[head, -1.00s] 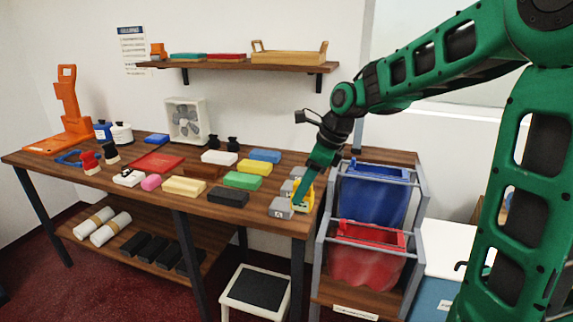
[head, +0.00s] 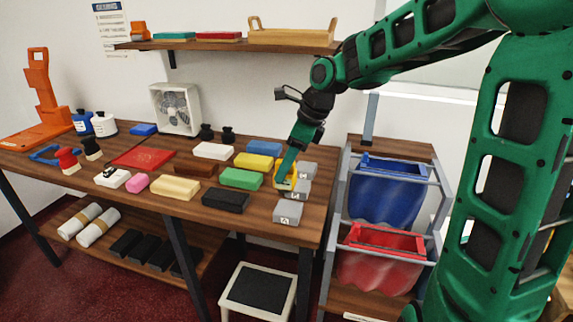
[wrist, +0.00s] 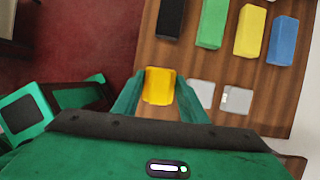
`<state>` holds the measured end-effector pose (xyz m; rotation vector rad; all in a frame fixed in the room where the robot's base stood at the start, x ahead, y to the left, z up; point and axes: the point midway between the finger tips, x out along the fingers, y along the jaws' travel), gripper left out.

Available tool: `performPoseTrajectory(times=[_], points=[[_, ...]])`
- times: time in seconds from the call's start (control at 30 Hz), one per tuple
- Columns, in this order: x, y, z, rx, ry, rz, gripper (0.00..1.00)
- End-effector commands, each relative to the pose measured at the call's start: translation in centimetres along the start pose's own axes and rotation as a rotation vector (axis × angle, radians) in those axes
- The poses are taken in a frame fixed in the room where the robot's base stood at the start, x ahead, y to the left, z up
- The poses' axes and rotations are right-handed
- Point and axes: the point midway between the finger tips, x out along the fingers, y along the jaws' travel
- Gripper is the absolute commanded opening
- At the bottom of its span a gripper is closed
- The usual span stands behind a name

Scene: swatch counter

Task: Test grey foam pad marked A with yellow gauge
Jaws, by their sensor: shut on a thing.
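A grey foam pad marked A (head: 288,211) lies at the right front of the wooden counter. Two more grey pads, a middle one (head: 299,189) and a back one (head: 306,169), lie behind it; their marks are too small to read surely. My gripper (head: 284,181) is shut on the yellow gauge (head: 291,170), which shows behind pad A in the head view and partly covers the middle pad. In the wrist view the gauge (wrist: 158,86) sits between my fingers, with two grey pads (wrist: 202,92) to its right. I cannot tell its height above the pads.
Black (head: 226,200), green (head: 241,179), yellow (head: 252,161) and blue (head: 264,148) blocks lie left of the pads. Blue (head: 385,190) and red (head: 380,258) bins stand in a rack right of the counter. A stool (head: 258,290) stands in front.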

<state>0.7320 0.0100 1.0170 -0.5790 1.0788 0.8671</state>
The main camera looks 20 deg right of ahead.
Motion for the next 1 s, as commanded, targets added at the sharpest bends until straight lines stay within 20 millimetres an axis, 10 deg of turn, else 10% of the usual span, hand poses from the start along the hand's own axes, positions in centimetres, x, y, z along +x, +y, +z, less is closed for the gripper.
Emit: performPoseTrajectory(times=[1.0], points=[[4.5,-0.5,-2.8,0.014,0.0,-0.003,0.21]])
